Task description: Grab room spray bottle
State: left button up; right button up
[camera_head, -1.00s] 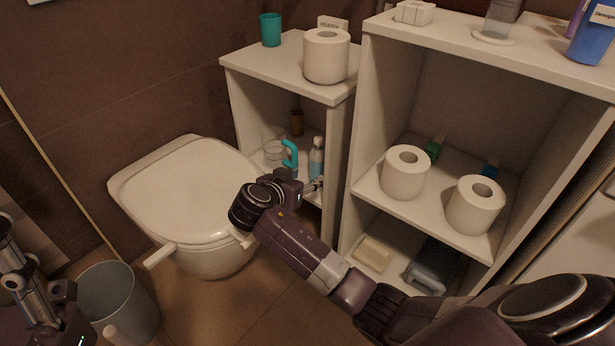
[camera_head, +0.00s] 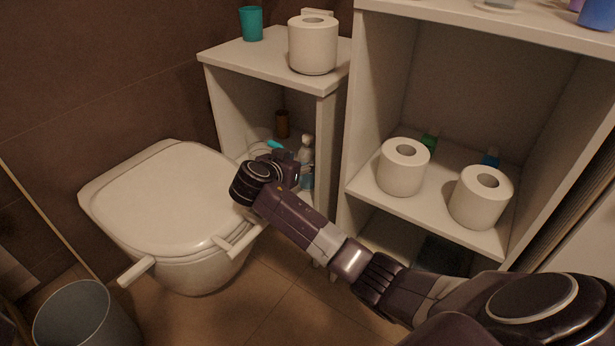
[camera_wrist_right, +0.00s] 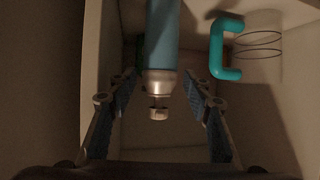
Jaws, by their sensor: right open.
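The spray bottle (camera_head: 307,147) stands on the small white cabinet's inner shelf in the head view, a pale top above a bluish body. My right gripper (camera_head: 292,172) is at the shelf opening in front of it and hides part of it. In the right wrist view, the bottle (camera_wrist_right: 161,45) has a blue body and a silvery neck and cap. It lies between the two spread fingers of my right gripper (camera_wrist_right: 160,88), with a visible gap on each side. My left gripper is out of view.
A teal handle (camera_wrist_right: 217,50) of a glass cup is close beside the right finger. A brown bottle (camera_head: 282,124) stands deeper in the cabinet (camera_head: 262,63). The toilet (camera_head: 165,200) is left of my right arm; toilet rolls (camera_head: 403,170) stand on the right shelf.

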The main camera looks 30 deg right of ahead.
aim_at(304, 159)
jog(key=shift+b+x, duration=0.9)
jog(key=shift+x, duration=1)
grip_shut()
